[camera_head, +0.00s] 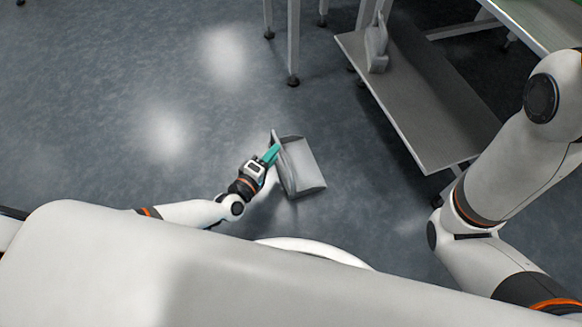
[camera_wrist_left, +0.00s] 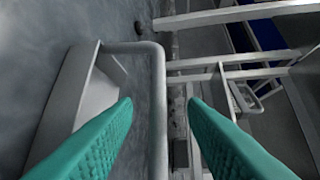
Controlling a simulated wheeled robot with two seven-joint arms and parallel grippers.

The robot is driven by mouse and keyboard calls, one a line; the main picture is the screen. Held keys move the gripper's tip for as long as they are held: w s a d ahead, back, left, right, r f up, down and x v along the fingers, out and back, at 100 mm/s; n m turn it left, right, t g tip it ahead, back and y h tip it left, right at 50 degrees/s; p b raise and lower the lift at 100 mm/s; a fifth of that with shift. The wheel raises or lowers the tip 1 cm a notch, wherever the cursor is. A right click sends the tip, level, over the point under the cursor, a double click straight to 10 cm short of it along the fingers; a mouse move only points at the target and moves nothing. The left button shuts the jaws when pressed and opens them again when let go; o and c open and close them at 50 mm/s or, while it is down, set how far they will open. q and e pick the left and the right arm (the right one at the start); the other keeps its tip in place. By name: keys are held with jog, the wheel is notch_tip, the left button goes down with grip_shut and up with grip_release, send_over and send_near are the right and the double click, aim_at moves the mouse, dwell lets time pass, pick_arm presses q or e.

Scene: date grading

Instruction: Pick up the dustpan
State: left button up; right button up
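The grey dustpan (camera_head: 306,168) lies on the floor in the middle of the head view. My left gripper (camera_head: 272,154), with teal fingers, is at the dustpan's left side in that view. In the left wrist view the gripper (camera_wrist_left: 160,101) is open, its fingers spread apart. A rounded grey bar of the dustpan (camera_wrist_left: 157,85) runs between the fingers, with visible gaps on both sides. The pan's pale wall (camera_wrist_left: 70,95) shows to the left there. My right arm shows at the right of the head view, but its gripper is out of frame.
A low grey shelf (camera_head: 425,110) stands right of the dustpan, with a grey object (camera_head: 377,48) on it. A white table leg (camera_head: 293,45) stands behind the dustpan. The floor to the left is clear.

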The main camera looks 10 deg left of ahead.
pick_arm(q)
jog(key=b+x, duration=0.2)
jog(key=x, duration=0.1)
jog(key=b+x, duration=0.1)
jog(key=x, duration=0.1)
jog(key=shift+d+f, duration=0.1)
jog(key=shift+f, duration=0.2)
jog(key=shift+w+d+r+b, duration=0.1)
jog(key=shift+w+b, duration=0.25)
jog(key=shift+w, duration=0.05)
grip_shut()
